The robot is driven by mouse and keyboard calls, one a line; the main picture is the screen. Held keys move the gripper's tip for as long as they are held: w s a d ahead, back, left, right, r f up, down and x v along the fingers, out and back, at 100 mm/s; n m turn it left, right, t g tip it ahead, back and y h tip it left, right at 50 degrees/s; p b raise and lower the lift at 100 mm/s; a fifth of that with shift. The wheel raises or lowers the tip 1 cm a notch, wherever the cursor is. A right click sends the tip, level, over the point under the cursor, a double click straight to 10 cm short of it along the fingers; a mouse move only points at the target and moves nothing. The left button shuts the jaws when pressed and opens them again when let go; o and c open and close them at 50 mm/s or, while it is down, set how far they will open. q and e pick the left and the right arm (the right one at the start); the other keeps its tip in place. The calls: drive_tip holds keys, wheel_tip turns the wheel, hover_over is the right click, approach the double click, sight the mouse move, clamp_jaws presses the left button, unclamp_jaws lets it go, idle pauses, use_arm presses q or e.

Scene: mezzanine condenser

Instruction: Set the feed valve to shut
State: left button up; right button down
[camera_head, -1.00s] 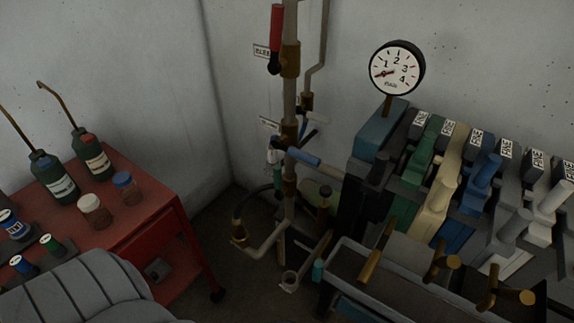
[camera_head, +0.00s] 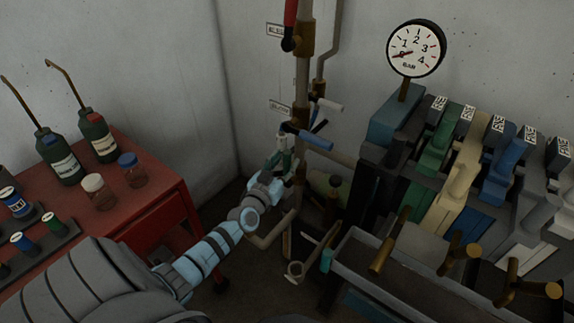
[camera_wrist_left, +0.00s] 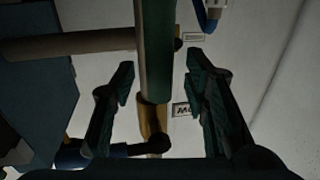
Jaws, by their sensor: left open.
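An upright pipe (camera_head: 302,75) at centre carries several brass-bodied valves. The wall labels are too small to read, so I cannot tell which is the feed valve. My left gripper (camera_head: 286,152) is beside the pipe, just below the blue handle. In the left wrist view, its open fingers (camera_wrist_left: 160,82) stand either side of a green-tinted pipe (camera_wrist_left: 153,45), with a brass fitting (camera_wrist_left: 152,122) beyond. My right gripper is out of view.
A red cart (camera_head: 155,215) with bottles and jars stands at left. A pressure gauge (camera_head: 415,49), its needle near zero, stands above a row of coloured levers at right. A grey trough (camera_head: 345,245) with brass handles is in front. Thinner pipes crowd the main pipe.

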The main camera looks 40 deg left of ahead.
use_arm(q)
drive_tip(key=shift+x, duration=1)
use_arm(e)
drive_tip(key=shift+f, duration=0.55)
use_arm(q)
clamp_jaws()
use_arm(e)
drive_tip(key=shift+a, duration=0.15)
